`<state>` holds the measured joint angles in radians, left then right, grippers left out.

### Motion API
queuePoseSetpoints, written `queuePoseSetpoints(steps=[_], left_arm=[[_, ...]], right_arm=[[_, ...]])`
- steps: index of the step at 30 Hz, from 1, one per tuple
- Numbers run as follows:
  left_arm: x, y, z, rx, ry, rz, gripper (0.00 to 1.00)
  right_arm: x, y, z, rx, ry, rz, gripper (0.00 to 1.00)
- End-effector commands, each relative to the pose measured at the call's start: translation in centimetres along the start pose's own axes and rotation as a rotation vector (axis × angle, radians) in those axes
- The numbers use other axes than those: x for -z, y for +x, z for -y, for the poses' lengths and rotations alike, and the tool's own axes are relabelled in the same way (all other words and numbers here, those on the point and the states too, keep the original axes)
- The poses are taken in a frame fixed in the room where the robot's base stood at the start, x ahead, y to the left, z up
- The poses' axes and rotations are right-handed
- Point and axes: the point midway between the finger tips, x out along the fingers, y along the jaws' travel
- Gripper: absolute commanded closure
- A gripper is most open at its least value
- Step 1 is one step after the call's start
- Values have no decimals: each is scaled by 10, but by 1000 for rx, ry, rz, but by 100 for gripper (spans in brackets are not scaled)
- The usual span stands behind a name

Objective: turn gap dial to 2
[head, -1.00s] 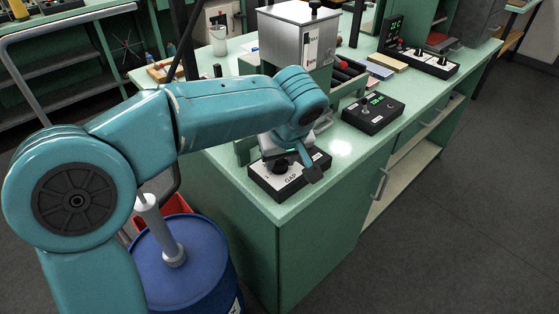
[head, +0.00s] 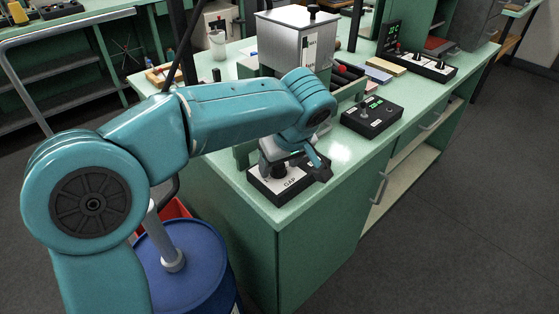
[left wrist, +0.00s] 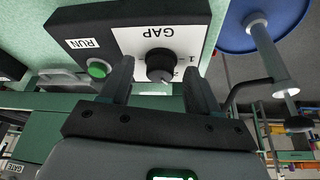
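The black gap dial (left wrist: 160,64) is a round knob on a black-and-white control box (left wrist: 178,18) with the word GAP beside it. Numerals sit around the knob, but some are hidden and the setting cannot be read surely. My left gripper (left wrist: 156,74) is open, with one dark finger on each side of the dial and a visible space between. Whether a finger touches it I cannot tell. In the head view the control box (head: 291,187) sits at the near bench corner, partly covered by my left wrist. My right gripper is not in view.
A green RUN button (left wrist: 96,68) is on the same box, near one finger. Another black control box (head: 372,117) stands farther right on the green bench (head: 345,150). A blue drum (head: 190,285) stands on the floor by the bench's left side.

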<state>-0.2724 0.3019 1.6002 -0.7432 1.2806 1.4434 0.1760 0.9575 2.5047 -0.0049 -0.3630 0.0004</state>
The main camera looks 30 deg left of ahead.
Motion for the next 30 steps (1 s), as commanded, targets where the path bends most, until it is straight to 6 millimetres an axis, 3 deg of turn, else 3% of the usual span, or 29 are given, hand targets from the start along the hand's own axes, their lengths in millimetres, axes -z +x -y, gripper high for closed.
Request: queuePoseSetpoints(steps=[11,14,24,30], left_arm=[[1,-9,-1,-2,1,-2,39],[1,-27,-1,-4,1,-2,39],[1,-118,-1,-5,1,-1,39],[0,-152,-1,-3,2,-1,39]], right_arm=[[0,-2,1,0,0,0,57],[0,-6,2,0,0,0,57],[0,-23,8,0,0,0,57],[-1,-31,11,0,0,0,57]])
